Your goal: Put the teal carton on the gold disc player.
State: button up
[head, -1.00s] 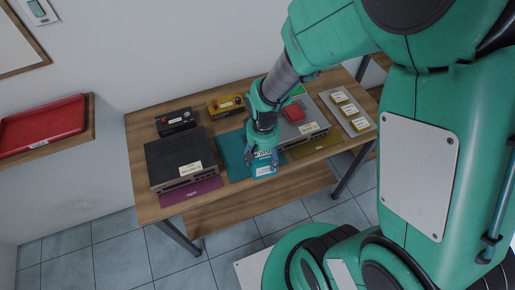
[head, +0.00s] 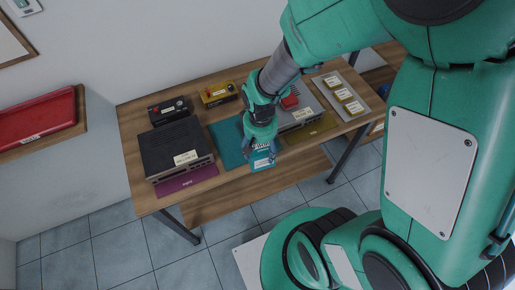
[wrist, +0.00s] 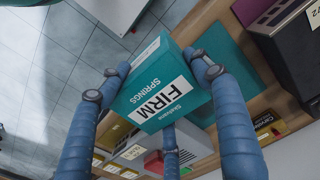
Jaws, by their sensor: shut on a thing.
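My gripper (head: 262,150) is shut on the teal carton (head: 264,162), held above the front part of the table. The wrist view shows the carton (wrist: 160,88) between my blue fingers, with a white label reading "FIRM SPRINGS" facing the camera. A small gold unit (head: 218,94) with dark controls, apparently the gold disc player, stands at the back of the table. It is apart from my gripper, up and left of it in the head view. Part of a yellow unit (wrist: 268,126) shows in the wrist view.
A black unit (head: 172,150) stands left behind a purple mat (head: 188,181); a small black unit (head: 168,110) is behind it. A teal mat (head: 228,142) lies bare beside my gripper. A grey unit (head: 300,117) bears a red box (head: 290,102). A tray (head: 335,82) holds labelled boxes.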

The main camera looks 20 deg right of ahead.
jog(key=shift+a, duration=0.1)
jog(key=shift+w+a+r, duration=0.2)
jog(key=shift+w+a, duration=0.15)
jog(key=shift+a, duration=0.05)
jog(key=w+a+r, duration=0.2)
jog(key=a+r, duration=0.1)
jog(key=a, duration=0.7)
jog(key=w+a+r+n+p, duration=0.1)
jog(key=a+r, duration=0.3)
jog(key=a, duration=0.6)
jog(key=shift+w+a+r, duration=0.15)
jog(key=shift+w+a, duration=0.2)
jog(key=shift+w, duration=0.55)
jog(key=w+a, duration=0.3)
jog(key=w, duration=0.4)
jog(key=w+a+f+p, duration=0.1)
jog(key=w+a, duration=0.2)
jog(key=w, duration=0.4)
jog(key=shift+w+a+f, duration=0.25)
jog(key=shift+w+a, duration=0.05)
jog(key=shift+a, duration=0.05)
